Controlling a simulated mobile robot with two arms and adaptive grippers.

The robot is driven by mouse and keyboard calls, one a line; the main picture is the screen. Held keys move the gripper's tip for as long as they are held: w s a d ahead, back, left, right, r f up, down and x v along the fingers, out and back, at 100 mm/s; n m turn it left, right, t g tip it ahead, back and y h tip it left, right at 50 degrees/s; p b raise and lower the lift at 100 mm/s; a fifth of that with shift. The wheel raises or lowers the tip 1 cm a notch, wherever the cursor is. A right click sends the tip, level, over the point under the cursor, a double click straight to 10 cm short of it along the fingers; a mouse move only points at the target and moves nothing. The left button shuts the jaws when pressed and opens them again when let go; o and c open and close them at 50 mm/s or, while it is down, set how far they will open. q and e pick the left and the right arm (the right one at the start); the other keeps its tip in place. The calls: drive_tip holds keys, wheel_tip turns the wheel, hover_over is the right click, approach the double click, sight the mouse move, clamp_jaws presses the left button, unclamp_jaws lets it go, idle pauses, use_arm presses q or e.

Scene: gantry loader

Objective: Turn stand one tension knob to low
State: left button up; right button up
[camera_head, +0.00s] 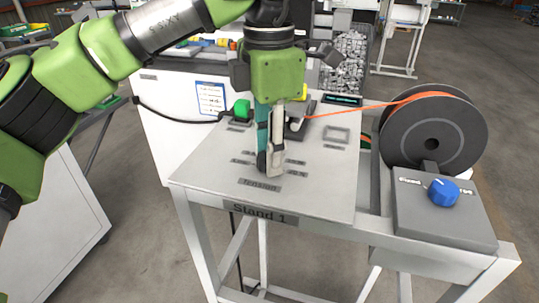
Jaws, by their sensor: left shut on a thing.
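Stand 1 (205,182) is a light grey table with a name plate (258,213) on its front edge. The tension label (260,186) lies on its top near the front. My left gripper (269,168) points straight down just behind this label and is shut on the tension knob. The gripper's fingers hide the knob, so I cannot read its setting. Small dark marking labels (294,162) lie on both sides of the fingertips. My right gripper is not in view.
A large dark spool (432,140) with orange filament stands at the right. A grey box (445,222) with a blue knob (443,192) sits in front of it. A green button (242,109) is behind the gripper at left. The stand's front left top is clear.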

use_arm(q)
drive_tip(key=n+b, duration=0.2)
drive_tip(key=n, duration=0.4)
drive_tip(key=shift+f+n, duration=0.1)
drive_tip(key=shift+n, duration=0.2)
drive_tip(key=n+b, duration=0.1)
drive_tip(key=n, duration=0.3)
drive_tip(key=shift+n, duration=0.3)
drive_tip(key=shift+n+b, duration=0.45)
drive_tip(key=shift+n, duration=0.25)
drive_tip(key=o, duration=1.1)
wheel_tip(320, 180, up, 12)
drive_tip(key=shift+r, duration=0.1)
